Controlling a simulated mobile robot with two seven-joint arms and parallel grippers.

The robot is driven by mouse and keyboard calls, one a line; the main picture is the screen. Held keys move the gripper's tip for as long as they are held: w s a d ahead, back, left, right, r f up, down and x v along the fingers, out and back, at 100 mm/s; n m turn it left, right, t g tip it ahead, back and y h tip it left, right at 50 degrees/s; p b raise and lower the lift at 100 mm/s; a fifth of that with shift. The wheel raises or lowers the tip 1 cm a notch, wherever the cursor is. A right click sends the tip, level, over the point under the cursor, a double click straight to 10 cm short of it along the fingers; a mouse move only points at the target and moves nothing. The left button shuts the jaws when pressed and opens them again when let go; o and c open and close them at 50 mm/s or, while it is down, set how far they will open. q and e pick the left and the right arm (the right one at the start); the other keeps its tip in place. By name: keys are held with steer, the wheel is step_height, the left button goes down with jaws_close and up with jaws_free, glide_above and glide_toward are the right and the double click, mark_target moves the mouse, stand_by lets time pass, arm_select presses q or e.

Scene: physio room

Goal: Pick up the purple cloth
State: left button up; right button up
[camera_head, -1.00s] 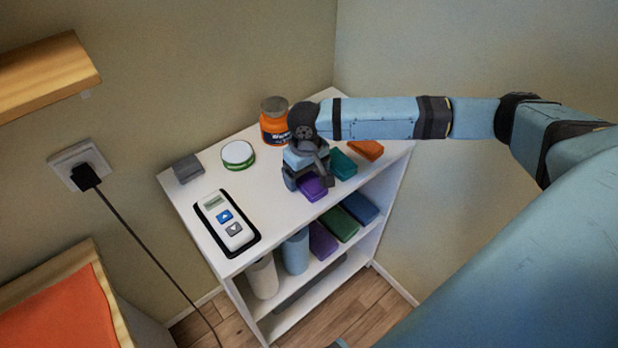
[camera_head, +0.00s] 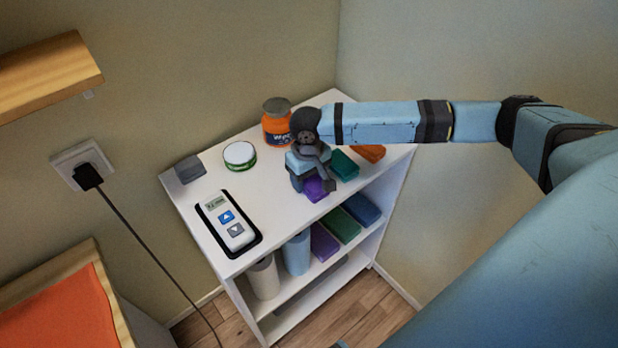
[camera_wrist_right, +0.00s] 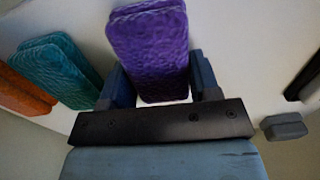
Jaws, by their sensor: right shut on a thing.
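The purple cloth (camera_head: 316,189) is a folded pad at the top of the white shelf unit, partly hidden by my right gripper in the head view. In the right wrist view the purple cloth (camera_wrist_right: 148,50) stands between the two fingers of my right gripper (camera_wrist_right: 162,84). In the head view my right gripper (camera_head: 312,183) points down over the shelf top and is shut on the cloth. I cannot tell whether the cloth is clear of the surface. My left gripper is not in view.
A teal cloth (camera_head: 344,165) and an orange cloth (camera_head: 371,153) lie close beside the purple one. An orange jar (camera_head: 276,128), a round tin (camera_head: 239,156), a grey block (camera_head: 188,170) and a white device (camera_head: 228,222) stand on the white shelf unit (camera_head: 272,201). More folded cloths lie on the shelf below.

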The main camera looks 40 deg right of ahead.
step_height(320, 180, up, 20)
steer(key=p, duration=0.1)
steer(key=shift+f, duration=0.15)
stand_by(0.3)
